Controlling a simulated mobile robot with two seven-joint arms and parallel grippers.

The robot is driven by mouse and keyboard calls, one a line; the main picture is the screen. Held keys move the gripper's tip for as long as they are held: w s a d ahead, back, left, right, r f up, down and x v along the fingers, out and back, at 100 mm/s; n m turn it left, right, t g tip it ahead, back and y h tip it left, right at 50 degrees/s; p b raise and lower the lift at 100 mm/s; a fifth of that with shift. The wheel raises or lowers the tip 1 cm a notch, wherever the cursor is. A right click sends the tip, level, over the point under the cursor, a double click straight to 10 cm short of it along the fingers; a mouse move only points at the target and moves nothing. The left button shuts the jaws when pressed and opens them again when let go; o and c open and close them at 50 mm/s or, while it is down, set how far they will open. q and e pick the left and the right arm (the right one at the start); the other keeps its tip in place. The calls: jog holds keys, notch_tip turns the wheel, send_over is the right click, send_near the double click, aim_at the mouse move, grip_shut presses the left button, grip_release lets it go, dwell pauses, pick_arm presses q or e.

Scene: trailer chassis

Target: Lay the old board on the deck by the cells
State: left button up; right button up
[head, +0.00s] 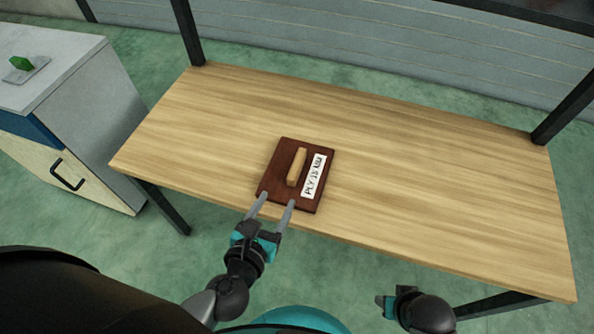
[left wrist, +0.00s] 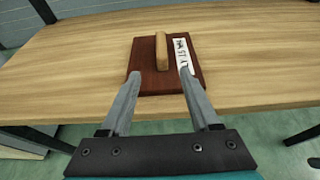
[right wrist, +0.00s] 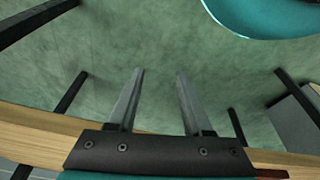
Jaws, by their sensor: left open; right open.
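A dark red-brown board (head: 279,167) lies flat on a wooden table near its front edge. It has a pale wooden bar handle (head: 297,167) and a white label (head: 314,176) that seems to read "PLY 15" and a short word I cannot make out surely. My left gripper (head: 278,198) is open and empty at the board's near edge. In the left wrist view the board (left wrist: 147,55) lies ahead of the open fingers, with the handle between them in line. My right gripper (right wrist: 160,72) is open and empty over the floor, before the table. No deck or cells are clearly identifiable.
The wooden table (head: 440,190) is otherwise bare, with dark posts at its back corners. A grey-topped cabinet (head: 60,60) stands at the left with a small green object (head: 21,63) on a plate. Green floor lies between.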

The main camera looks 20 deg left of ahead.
aim_at(294, 169)
pick_arm(q)
jog(key=b+x, duration=0.2)
jog(key=x, duration=0.6)
jog(key=shift+w+f, duration=0.15)
jog(key=shift+w, duration=0.2)
jog(key=shift+d+r+b+x, duration=0.1)
jog(key=shift+r+b+x, duration=0.1)
jog(key=shift+x, duration=0.45)
jog(key=shift+d+r+b+x, duration=0.1)
jog(key=shift+b+x, duration=0.15)
jog(key=shift+x, duration=0.4)
jog(key=shift+d+r+b+x, duration=0.1)
jog(key=shift+b+x, duration=0.1)
jog(key=shift+x, duration=0.45)
jog(key=shift+b+x, duration=0.4)
jog(key=shift+x, duration=0.75)
pick_arm(e)
notch_tip(294, 169, up, 9)
jog(key=w+t, duration=0.1)
jog(key=w, duration=0.1)
jog(key=shift+a+f, duration=0.15)
pick_arm(q)
jog(key=shift+r, duration=0.1)
grip_shut()
